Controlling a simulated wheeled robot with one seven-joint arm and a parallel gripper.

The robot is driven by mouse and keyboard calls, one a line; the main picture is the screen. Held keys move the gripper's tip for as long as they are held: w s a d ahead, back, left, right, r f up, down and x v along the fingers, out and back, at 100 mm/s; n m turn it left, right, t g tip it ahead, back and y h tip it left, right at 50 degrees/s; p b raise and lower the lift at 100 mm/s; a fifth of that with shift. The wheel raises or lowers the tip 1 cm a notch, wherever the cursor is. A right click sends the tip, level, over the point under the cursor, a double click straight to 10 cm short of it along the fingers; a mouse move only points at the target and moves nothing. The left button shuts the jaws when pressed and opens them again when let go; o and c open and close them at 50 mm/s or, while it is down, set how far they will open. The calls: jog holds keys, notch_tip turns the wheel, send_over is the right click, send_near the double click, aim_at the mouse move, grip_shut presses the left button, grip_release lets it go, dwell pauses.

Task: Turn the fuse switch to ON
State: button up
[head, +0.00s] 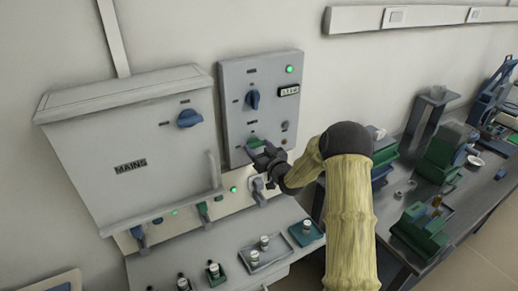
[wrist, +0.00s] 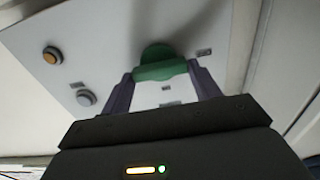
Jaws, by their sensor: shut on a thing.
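A green rotary knob (head: 253,142) sits low on the grey control panel (head: 236,78). My gripper (head: 260,154) is at this knob, with its fingers closed on the knob's grip. In the wrist view the green knob (wrist: 159,64) shows between the two fingers of my gripper (wrist: 162,76), one on each side. A blue knob (head: 253,99) is higher on the same panel, apart from the gripper. The labels are too small to read, so I cannot tell which knob is marked as the fuse switch or where ON is.
A grey MAINS box (head: 130,145) with a blue knob (head: 189,118) and a handle (head: 213,170) stands left of the panel. Several small switches line the strip below. A bench (head: 470,185) with green and blue items is at right.

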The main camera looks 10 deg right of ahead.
jog(key=shift+f+m+b, duration=0.1)
jog(key=shift+m+b, duration=0.35)
jog(key=shift+m, duration=0.05)
jog(key=m+b, duration=0.1)
jog(key=m, duration=0.1)
jog(key=shift+d+m+b, duration=0.15)
jog(key=shift+m+b, duration=0.25)
jog(key=m+b, duration=0.1)
jog(key=m, duration=0.4)
jog(key=shift+b, duration=0.35)
jog(key=m, duration=0.5)
jog(key=shift+d, duration=0.1)
jog(key=m+b, duration=0.1)
jog(key=m, duration=0.3)
jog(key=shift+f, duration=0.15)
jog(key=o, duration=1)
